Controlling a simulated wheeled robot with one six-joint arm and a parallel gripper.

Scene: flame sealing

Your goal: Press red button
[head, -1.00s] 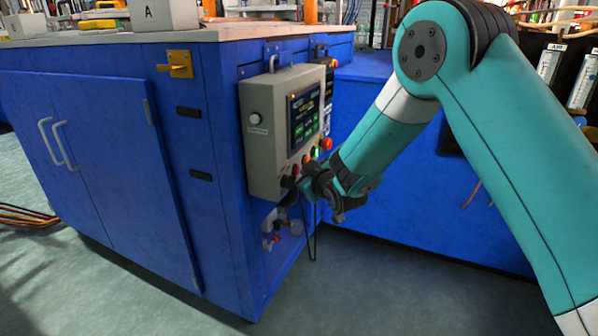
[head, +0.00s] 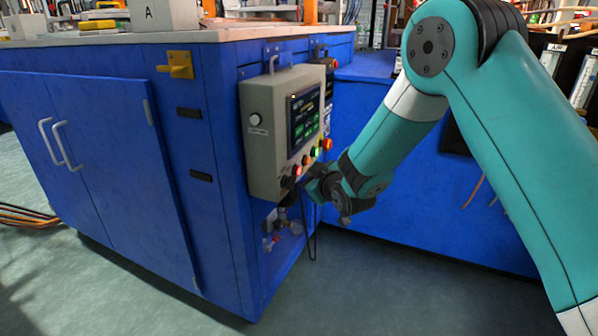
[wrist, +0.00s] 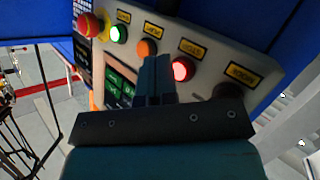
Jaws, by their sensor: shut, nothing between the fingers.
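The red button (wrist: 180,70) glows on the grey control box (head: 262,137), between an orange button (wrist: 147,48) and a black knob (wrist: 229,92). In the head view the red button (head: 297,170) shows small, low on the box's front. My gripper (head: 310,188) is shut and empty, just in front of the lower part of the panel. In the wrist view the shut fingers (wrist: 155,66) point at the panel, left of the red button and below the orange one. They do not cover the red button. I cannot tell the exact gap to the panel.
A lit green button (wrist: 118,33) and a larger red mushroom knob on yellow (wrist: 90,25) sit farther along the row. A screen (head: 303,117) is above the buttons. Pipe fittings (head: 283,225) hang under the box. The box is on a blue cabinet (head: 100,150).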

